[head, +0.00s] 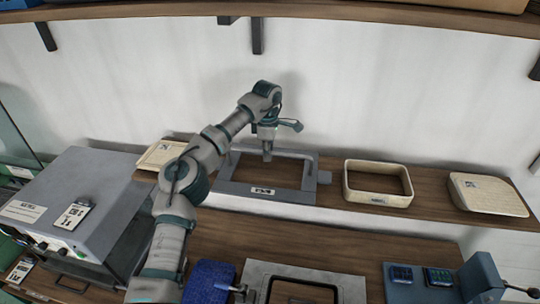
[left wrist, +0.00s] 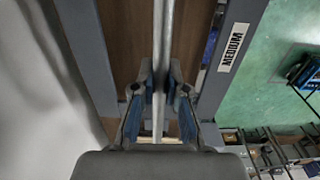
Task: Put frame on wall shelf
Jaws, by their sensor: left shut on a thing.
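The grey rectangular frame (head: 268,194) is at the wooden wall shelf (head: 345,205), its front side near the shelf's front edge. I cannot tell whether it rests fully on the shelf. In the left wrist view the grey frame (left wrist: 225,85) shows a white label reading MEDIUM. In the left wrist view my left gripper (left wrist: 159,90) is shut on a thin pale bar, which appears to be part of the frame. My right gripper is not in view.
A cream frame (head: 377,183) and a cream lidded piece (head: 487,194) stand right on the shelf; a cream panel (head: 160,155) lies left. A grey box machine (head: 75,200) stands left. Below are a grey panel with an opening (head: 255,280) and a blue device (head: 430,280).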

